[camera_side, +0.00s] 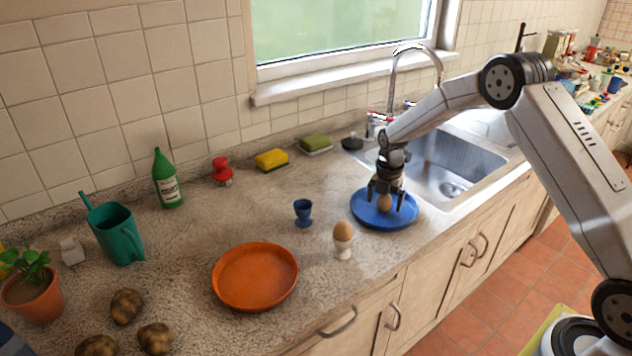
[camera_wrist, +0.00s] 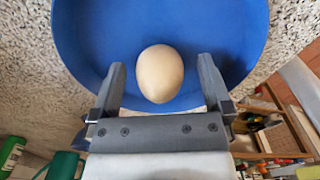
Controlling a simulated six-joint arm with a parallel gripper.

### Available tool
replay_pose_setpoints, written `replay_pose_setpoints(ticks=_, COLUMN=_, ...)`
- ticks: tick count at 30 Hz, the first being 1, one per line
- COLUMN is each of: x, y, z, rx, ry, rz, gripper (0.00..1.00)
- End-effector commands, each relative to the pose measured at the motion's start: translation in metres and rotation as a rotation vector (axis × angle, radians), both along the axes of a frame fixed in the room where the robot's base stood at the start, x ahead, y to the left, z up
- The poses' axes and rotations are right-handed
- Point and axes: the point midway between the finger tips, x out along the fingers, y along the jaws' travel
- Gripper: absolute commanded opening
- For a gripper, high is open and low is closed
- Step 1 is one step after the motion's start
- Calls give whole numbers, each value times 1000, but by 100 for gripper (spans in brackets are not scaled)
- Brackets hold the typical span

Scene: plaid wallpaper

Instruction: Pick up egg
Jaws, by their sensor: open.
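A brown egg (camera_side: 384,202) lies on a blue plate (camera_side: 408,219) beside the sink. In the wrist view the egg (camera_wrist: 160,74) is pale and sits on the blue plate (camera_wrist: 90,40), with a finger to its left and one to its right. My gripper (camera_side: 386,193) is over the plate, pointing down, with its fingers around the egg. In the wrist view my gripper (camera_wrist: 160,82) is open, with gaps between both fingers and the egg. A second brown egg (camera_side: 344,231) stands upright in a white egg cup (camera_side: 343,249) to the left of the plate.
An empty blue egg cup (camera_side: 303,213) and an orange plate (camera_side: 255,277) stand left of the eggs. The sink (camera_side: 455,170) lies behind on the right. Sponges (camera_side: 271,159), a green bottle (camera_side: 167,180), a green watering can (camera_side: 117,234) and potatoes (camera_side: 126,307) are farther left.

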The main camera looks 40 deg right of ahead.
Motion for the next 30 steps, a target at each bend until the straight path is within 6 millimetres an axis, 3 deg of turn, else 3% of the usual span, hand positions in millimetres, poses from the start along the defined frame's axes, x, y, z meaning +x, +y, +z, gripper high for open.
replay_pose_setpoints(ticks=1, x=0, y=0, z=0, rx=0, ry=0, rz=0, gripper=90)
replay_pose_setpoints(ticks=6, x=0, y=0, z=0, rx=0, ry=0, rz=0, gripper=41)
replay_pose_setpoints(ticks=20, x=0, y=0, z=4, rx=-1, ry=-1, rz=0, gripper=40)
replay_pose_setpoints(ticks=30, x=-2, y=0, z=35, rx=1, ry=0, rz=1, gripper=40)
